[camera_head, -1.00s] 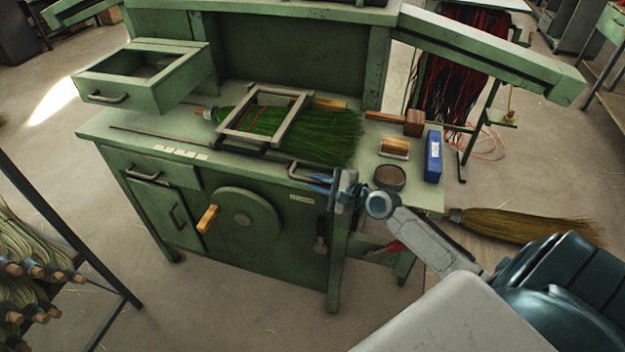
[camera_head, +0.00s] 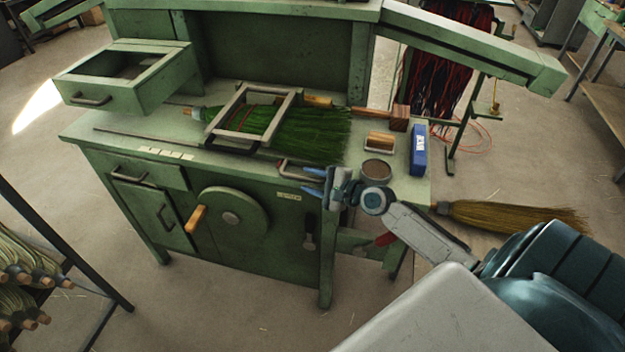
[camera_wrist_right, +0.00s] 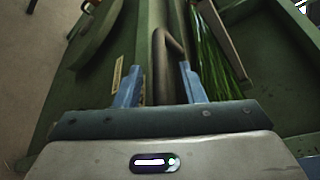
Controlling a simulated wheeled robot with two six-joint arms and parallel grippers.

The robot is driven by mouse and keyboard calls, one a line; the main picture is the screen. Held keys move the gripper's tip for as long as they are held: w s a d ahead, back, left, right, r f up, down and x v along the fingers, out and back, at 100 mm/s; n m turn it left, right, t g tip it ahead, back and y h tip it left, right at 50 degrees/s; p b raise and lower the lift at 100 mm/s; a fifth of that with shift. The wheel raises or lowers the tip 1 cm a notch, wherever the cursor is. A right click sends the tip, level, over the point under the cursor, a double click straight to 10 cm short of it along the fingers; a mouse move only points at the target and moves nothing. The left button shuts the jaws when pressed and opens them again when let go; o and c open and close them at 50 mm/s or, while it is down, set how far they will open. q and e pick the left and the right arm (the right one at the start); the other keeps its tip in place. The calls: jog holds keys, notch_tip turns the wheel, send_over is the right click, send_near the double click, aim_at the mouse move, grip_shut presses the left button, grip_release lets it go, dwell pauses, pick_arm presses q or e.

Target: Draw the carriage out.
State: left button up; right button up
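On the green bench, a grey rectangular frame (camera_head: 215,128) lies over a green-bristled broom (camera_head: 315,138). A grey bar handle (camera_head: 287,174) sticks out at the bench's front edge, right of the frame. What this handle joins to is hard to tell. My right gripper (camera_head: 313,181) is at the right end of this handle, with its blue fingers pointing left. In the right wrist view the fingers (camera_wrist_right: 160,85) are apart, and the handle's bar (camera_wrist_right: 160,60) runs into the gap between them; I see no clear contact. My left gripper is not in view.
An open drawer box (camera_head: 125,75) stands at the bench's left. A crank wheel (camera_head: 230,215) is on the front. A round tin (camera_head: 376,169), a brush (camera_head: 381,141) and a blue box (camera_head: 418,150) sit at the right end. A straw broom (camera_head: 510,217) lies beyond it.

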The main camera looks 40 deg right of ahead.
jog(key=b+v, duration=0.1)
jog(key=v, duration=1)
dwell(0.5)
